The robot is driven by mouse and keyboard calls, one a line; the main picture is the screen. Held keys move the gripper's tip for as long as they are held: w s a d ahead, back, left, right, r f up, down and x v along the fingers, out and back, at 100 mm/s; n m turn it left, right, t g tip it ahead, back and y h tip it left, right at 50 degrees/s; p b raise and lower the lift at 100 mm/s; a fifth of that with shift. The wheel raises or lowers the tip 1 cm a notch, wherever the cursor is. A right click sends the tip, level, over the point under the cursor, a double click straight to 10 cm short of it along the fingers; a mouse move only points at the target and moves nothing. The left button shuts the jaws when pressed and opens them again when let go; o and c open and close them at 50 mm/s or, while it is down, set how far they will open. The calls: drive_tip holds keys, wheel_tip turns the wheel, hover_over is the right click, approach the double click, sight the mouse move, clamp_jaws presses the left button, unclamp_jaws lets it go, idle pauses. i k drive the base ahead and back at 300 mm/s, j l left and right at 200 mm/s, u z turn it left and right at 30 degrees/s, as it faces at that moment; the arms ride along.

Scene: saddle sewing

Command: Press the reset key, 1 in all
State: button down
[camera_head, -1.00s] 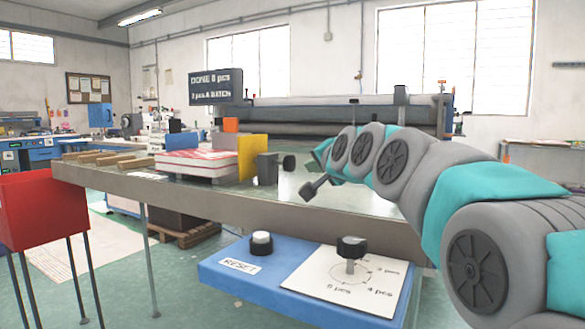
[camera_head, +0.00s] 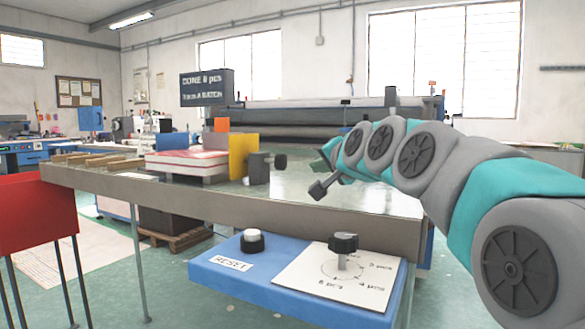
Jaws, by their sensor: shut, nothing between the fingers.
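The reset key is a white round button (camera_head: 252,237) on a black base. It sits on the blue control box (camera_head: 215,279), behind a white label reading RESET (camera_head: 232,264). My gripper (camera_head: 319,190) is a small dark tip at the end of my grey and teal arm. It is shut and empty, and appears above and to the right of the key in the picture, clear of it. Most of the gripper is hard to make out at this size.
A black knob (camera_head: 343,243) stands on a white dial plate (camera_head: 315,284) to the right of the key. Behind the box is a long table (camera_head: 205,207) with a red-and-white stack (camera_head: 185,163) and a dark clamp-like block (camera_head: 260,168). A red bin (camera_head: 35,212) stands at left.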

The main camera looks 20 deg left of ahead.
sight(250, 235)
drive_tip(key=k+l, duration=0.75)
drive_tip(key=l, duration=0.25)
